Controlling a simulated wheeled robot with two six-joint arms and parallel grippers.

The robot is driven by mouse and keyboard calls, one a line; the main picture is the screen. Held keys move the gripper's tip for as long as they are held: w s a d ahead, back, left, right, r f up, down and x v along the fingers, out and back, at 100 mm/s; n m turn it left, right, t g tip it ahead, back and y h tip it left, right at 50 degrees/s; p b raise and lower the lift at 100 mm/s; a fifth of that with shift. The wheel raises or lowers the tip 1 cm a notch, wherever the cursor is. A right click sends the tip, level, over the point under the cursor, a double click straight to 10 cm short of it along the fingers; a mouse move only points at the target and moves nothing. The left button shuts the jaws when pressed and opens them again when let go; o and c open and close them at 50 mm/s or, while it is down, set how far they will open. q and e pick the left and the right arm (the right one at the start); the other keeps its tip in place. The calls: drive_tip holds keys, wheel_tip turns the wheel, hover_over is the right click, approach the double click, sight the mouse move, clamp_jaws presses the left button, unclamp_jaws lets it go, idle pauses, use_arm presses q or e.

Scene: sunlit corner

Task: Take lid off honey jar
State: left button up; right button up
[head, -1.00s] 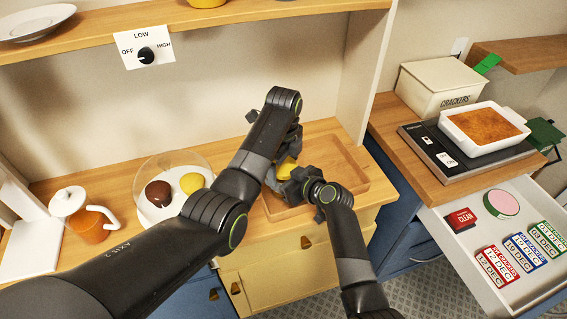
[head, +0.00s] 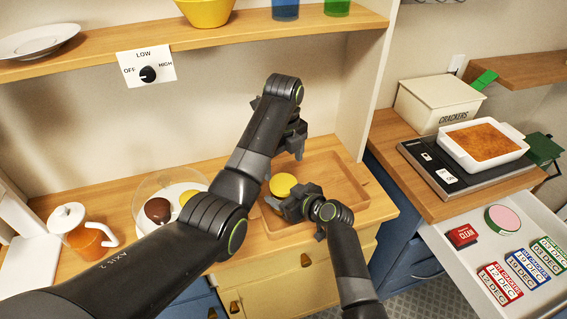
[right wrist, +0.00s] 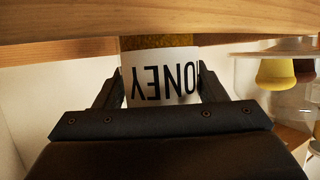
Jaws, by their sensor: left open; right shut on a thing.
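The honey jar shows in the head view as a round yellow top (head: 283,185) above the wooden tray (head: 352,205). In the right wrist view its white label (right wrist: 160,76), reading HONEY upside down, sits between the two fingers. My right gripper (head: 296,203) is shut on the jar's body from the front. My left gripper (head: 296,148) is open and empty, above and slightly right of the yellow top, apart from it. The jar's lower body is hidden in the head view by my right gripper.
A domed plate (head: 143,213) with a brown and a yellow item stands left of the tray. An orange-bodied pot (head: 88,240) is further left. An open drawer (head: 470,262) with date blocks is at right. The shelf (head: 230,32) overhangs the back.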

sight(283, 183)
use_arm(q)
wheel_tip(283, 183, down, 7)
drive_tip(key=shift+f, duration=0.15)
idle(0.4)
drive_tip(key=c, duration=1)
drive_tip(key=shift+n, duration=1.7)
drive_tip(key=o, duration=1.1)
